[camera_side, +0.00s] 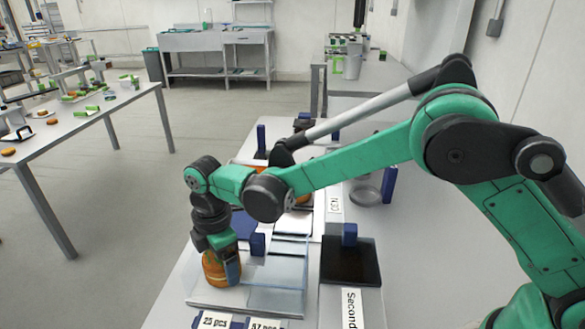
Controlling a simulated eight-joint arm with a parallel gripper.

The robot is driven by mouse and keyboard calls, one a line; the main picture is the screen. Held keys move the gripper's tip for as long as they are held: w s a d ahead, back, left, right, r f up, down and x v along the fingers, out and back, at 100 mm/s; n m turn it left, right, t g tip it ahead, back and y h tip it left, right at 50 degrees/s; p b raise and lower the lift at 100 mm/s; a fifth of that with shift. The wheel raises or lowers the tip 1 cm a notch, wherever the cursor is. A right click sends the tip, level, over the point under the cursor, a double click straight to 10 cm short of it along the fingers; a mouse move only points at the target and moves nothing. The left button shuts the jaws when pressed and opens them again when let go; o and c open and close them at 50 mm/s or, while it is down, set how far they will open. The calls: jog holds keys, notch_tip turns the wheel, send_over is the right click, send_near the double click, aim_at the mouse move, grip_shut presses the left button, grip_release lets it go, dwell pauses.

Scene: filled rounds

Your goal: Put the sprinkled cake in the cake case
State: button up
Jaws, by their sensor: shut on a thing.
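My gripper (222,262) points down at the front left of the work table and is shut on an orange-brown round cake (211,272). Sprinkles on it are too small to make out. The cake is at the left end of a clear, see-through case (280,270). I cannot tell whether the cake is inside the case or just in front of its wall, nor whether it touches the base. The gripper fingers hide part of the cake.
A dark square plate with a blue block (350,262) stands right of the case. A side table (90,115) with several items is far left.

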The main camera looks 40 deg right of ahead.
jog(key=shift+f, duration=0.2)
jog(key=o, duration=0.6)
jog(key=shift+f, duration=0.1)
jog(key=shift+c, duration=0.2)
notch_tip(320, 180, up, 11)
jog(key=shift+r, duration=0.2)
jog(key=s+d+r+m+t, duration=0.2)
jog(key=s+d+m, duration=0.1)
jog(key=d+m, duration=0.25)
jog(key=s+d+r+m+t, duration=0.2)
jog(key=s+d+r+m, duration=0.15)
jog(key=d, duration=0.25)
jog(key=s+d+f+m+t, duration=0.1)
jog(key=s+d+m, duration=0.1)
jog(key=m, duration=0.1)
jog(key=s+d+f+m+t, duration=0.1)
jog(key=s+d+f+m, duration=0.1)
jog(key=m, duration=0.1)
jog(key=s+d+f+m+t, duration=0.1)
jog(key=d+m, duration=0.2)
jog(key=shift+s+f, duration=0.35)
jog(key=shift+s, duration=0.05)
